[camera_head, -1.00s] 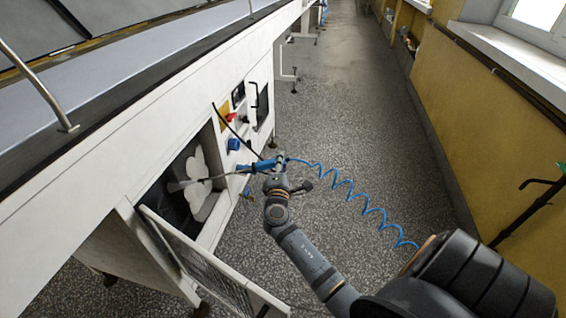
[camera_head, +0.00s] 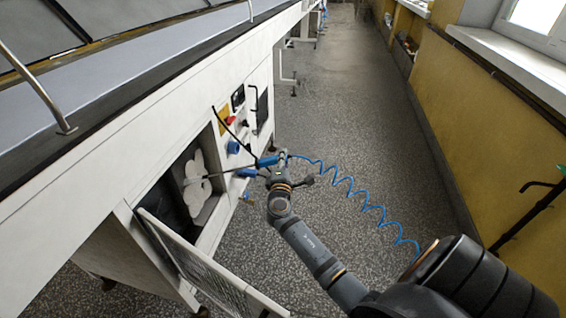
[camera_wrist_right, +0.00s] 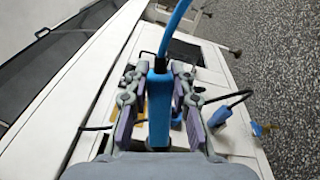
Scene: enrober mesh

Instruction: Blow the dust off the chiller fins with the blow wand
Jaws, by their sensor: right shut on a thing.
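My right gripper (camera_head: 277,167) is shut on the blue handle of the blow wand (camera_head: 266,162). In the right wrist view the handle (camera_wrist_right: 159,105) sits between both fingers (camera_wrist_right: 158,92). The wand's thin dark tube points left into an open bay (camera_head: 170,190) in the white machine's side. A pale, lobed patch (camera_head: 194,190), seemingly dust, stands out inside the bay, and the tube's end is near it. I cannot tell whether they touch. The chiller fins cannot be made out in the dark bay. My left gripper is out of view.
A hinged mesh panel (camera_head: 205,268) hangs open below the bay. A blue coiled hose (camera_head: 365,202) runs from the wand to the right. Knobs and a red switch (camera_head: 230,120) sit on the machine beyond the bay. The speckled floor (camera_head: 340,110) is clear up to the yellow wall (camera_head: 470,130).

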